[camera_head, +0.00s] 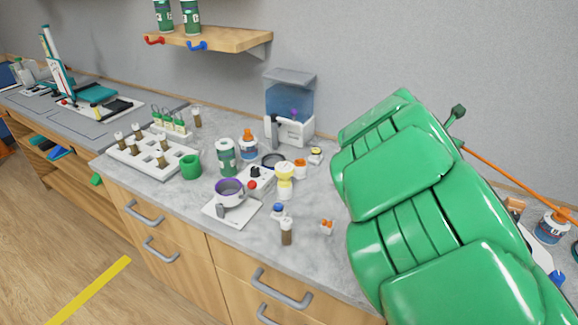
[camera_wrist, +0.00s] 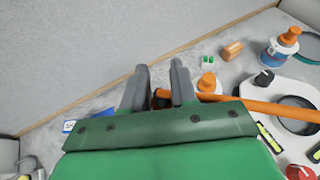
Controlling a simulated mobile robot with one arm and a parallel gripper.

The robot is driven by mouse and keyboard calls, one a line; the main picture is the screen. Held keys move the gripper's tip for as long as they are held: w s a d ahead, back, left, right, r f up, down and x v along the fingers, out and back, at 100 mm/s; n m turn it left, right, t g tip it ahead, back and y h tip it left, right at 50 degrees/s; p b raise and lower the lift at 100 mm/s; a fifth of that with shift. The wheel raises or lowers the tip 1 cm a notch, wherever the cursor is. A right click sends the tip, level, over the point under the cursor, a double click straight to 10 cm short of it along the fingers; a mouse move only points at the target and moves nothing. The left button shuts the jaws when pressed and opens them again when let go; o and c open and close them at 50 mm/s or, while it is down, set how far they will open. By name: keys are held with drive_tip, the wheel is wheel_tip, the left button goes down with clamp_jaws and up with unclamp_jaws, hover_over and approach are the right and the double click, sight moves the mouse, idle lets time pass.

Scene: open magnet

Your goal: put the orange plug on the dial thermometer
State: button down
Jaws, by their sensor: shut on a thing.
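My gripper (camera_wrist: 160,82) shows at the middle of the wrist view, two grey fingers with a dark piece (camera_wrist: 160,99) between them. A long orange cord or rod (camera_wrist: 265,107) runs from between the fingers to the right, above the bench. I take this held thing for the orange plug; its shape is mostly hidden. In the head view my gripper tip (camera_head: 457,112) is small and dark behind my green arm, and the orange length (camera_head: 520,179) slopes down to the right. I cannot pick out the dial thermometer with certainty.
In the wrist view, an orange-capped bottle (camera_wrist: 278,50), a tan cylinder (camera_wrist: 232,49) and a white plate (camera_wrist: 290,92) with a dark ring lie right. The wall stands close left.

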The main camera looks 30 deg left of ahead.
drive_tip(key=s+a+r, duration=0.3)
drive_tip(key=a+r, duration=0.2)
drive_tip(key=a, duration=0.5)
drive_tip(key=s+a+r, duration=0.2)
drive_tip(key=s+a, duration=0.9)
drive_tip(key=s+a+r, duration=0.2)
drive_tip(key=s+a, duration=0.9)
drive_tip(key=s, duration=0.1)
hover_over(289, 165)
drive_tip(key=shift+w+a+f, duration=0.1)
drive_tip(key=shift+f, duration=6.3)
drive_tip(key=shift+f, duration=0.15)
drive_tip(key=c, duration=0.9)
unclamp_jaws()
